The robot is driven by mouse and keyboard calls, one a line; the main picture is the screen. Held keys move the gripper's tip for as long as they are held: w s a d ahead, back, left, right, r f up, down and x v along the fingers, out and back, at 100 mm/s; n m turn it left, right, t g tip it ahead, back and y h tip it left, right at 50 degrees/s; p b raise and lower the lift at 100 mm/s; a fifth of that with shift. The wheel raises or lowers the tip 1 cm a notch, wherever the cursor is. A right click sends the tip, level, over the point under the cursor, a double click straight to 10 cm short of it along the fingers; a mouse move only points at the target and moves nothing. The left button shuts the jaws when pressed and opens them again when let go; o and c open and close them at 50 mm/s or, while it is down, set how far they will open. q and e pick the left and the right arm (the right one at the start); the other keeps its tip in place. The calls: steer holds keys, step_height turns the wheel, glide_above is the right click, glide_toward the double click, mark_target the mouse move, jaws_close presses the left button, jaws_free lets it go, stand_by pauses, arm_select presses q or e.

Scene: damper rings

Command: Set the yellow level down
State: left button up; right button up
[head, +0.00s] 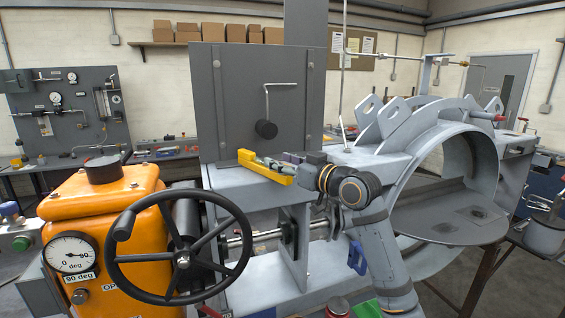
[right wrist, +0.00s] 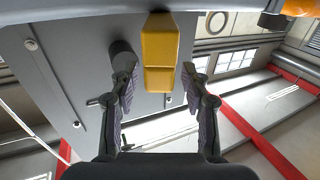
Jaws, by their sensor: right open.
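The yellow level (head: 262,168) lies on the grey top ledge of the damper frame, in front of the upright grey plate. In the right wrist view the level (right wrist: 158,48) shows end-on, ahead of and between the fingertips. My right gripper (head: 280,164) is at the level's right end in the head view. In the right wrist view the gripper (right wrist: 158,84) is open, with a visible gap between each finger and the level. Whether the level's underside lies fully flat is hard to tell. My left gripper is not in view.
An orange gearbox (head: 105,215) with a dial and a black handwheel (head: 180,258) stand at the left front. The upright grey plate (head: 225,95) rises close behind the level. The large grey damper ring (head: 455,155) is right of my arm.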

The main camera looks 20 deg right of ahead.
steer(key=shift+o, duration=0.2)
steer(key=v, duration=0.7)
steer(key=shift+s, duration=0.25)
steer(key=shift+d, duration=0.1)
steer(key=shift+f, duration=0.1)
stand_by(0.5)
